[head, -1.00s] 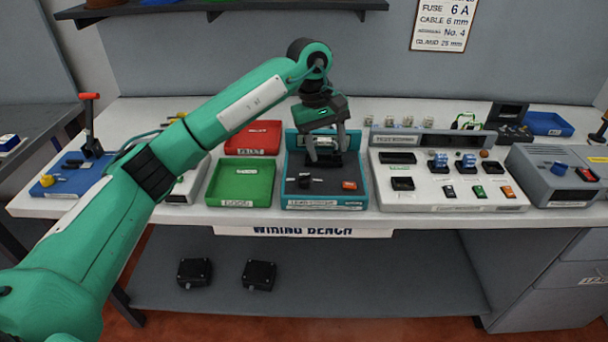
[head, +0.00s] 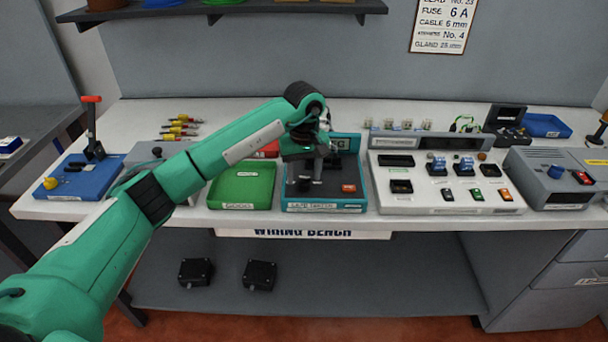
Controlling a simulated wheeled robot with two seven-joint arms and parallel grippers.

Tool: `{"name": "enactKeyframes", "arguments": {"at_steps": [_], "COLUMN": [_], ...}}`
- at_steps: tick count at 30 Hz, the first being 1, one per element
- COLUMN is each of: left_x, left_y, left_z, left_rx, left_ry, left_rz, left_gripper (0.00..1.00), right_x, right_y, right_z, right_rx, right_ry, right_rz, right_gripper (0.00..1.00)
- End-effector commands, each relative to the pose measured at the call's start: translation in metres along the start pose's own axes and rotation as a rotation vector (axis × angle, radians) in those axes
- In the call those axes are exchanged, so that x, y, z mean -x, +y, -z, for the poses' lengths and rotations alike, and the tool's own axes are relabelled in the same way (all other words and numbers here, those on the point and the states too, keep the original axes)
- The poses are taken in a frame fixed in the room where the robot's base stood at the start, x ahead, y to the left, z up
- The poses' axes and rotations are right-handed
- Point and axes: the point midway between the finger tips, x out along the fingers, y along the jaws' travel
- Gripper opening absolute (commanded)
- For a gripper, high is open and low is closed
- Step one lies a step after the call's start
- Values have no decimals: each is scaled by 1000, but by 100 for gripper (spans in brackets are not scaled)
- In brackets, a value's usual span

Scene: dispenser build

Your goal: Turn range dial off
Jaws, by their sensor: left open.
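My left gripper (head: 304,176) is open, pointing down low over the left part of this panel. A small dark knob there, which may be the range dial, is largely hidden by the gripper. I cannot tell whether the fingers touch it or which way it points. My right gripper is not in view.
A green tray (head: 241,203) stands left of the tester, partly behind my arm. A white panel (head: 455,206) with several switches stands to its right, then a grey box (head: 535,190) with a blue knob. A blue lever unit (head: 75,193) is at the far left.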

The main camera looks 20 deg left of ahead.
Motion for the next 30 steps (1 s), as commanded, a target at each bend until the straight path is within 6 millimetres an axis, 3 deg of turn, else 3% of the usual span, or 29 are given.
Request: {"name": "enactKeyframes", "arguments": {"at_steps": [6, 15, 22, 30], "left_x": [-17, -19, -19, -20], "left_y": [0, 0, 0, 0], "left_z": [0, 0, 0, 0], "left_rx": [0, 0, 0, 22], "left_ry": [0, 0, 0, 0], "left_rz": [-1, -1, -1, 0], "left_gripper": [53, 53, 9, 9], "right_x": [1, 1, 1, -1], "right_y": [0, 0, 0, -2], "right_z": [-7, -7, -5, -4], "right_rx": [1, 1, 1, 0], "right_ry": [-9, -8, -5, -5], "right_rz": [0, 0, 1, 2], "right_gripper": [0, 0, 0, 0]}}
